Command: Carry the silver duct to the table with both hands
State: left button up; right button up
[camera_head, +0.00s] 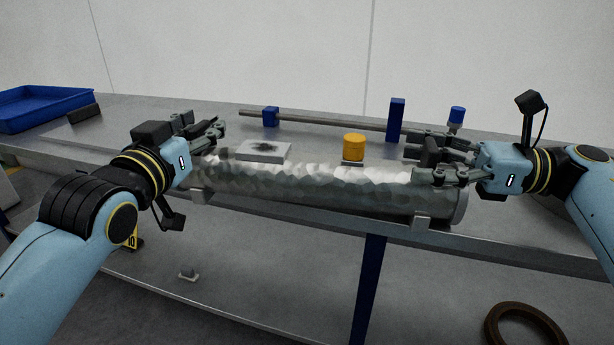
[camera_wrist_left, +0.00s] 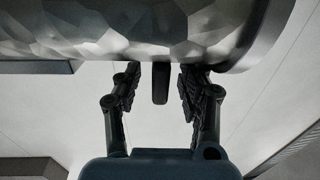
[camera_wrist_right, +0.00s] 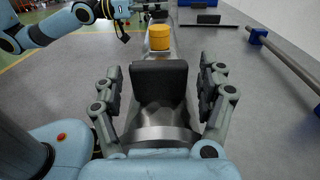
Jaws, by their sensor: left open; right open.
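The silver duct (camera_head: 310,185), a long faceted metal tube, lies level along the front of a grey table (camera_head: 520,235), on small supports. In the head view my left gripper (camera_head: 212,132) is at its left end and my right gripper (camera_head: 420,158) at its right end. The duct crosses the top of the left wrist view (camera_wrist_left: 130,35), where the open fingers (camera_wrist_left: 160,85) point at it beside a narrow dark piece. In the right wrist view the open fingers (camera_wrist_right: 160,82) stand either side of a dark block (camera_wrist_right: 159,82) above the duct. Contact is unclear.
A yellow cylinder (camera_head: 354,147) and a grey block (camera_head: 263,151) sit just behind the duct. A long rod (camera_head: 320,121) with blue holders lies further back. A blue tray (camera_head: 45,107) is at the far left. A brown ring (camera_head: 522,325) lies lower right.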

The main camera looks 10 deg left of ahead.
pick_arm(q)
grip_shut()
pick_arm(e)
jog(key=c, duration=0.9)
grip_shut()
pick_arm(q)
jog(key=shift+r, duration=0.15)
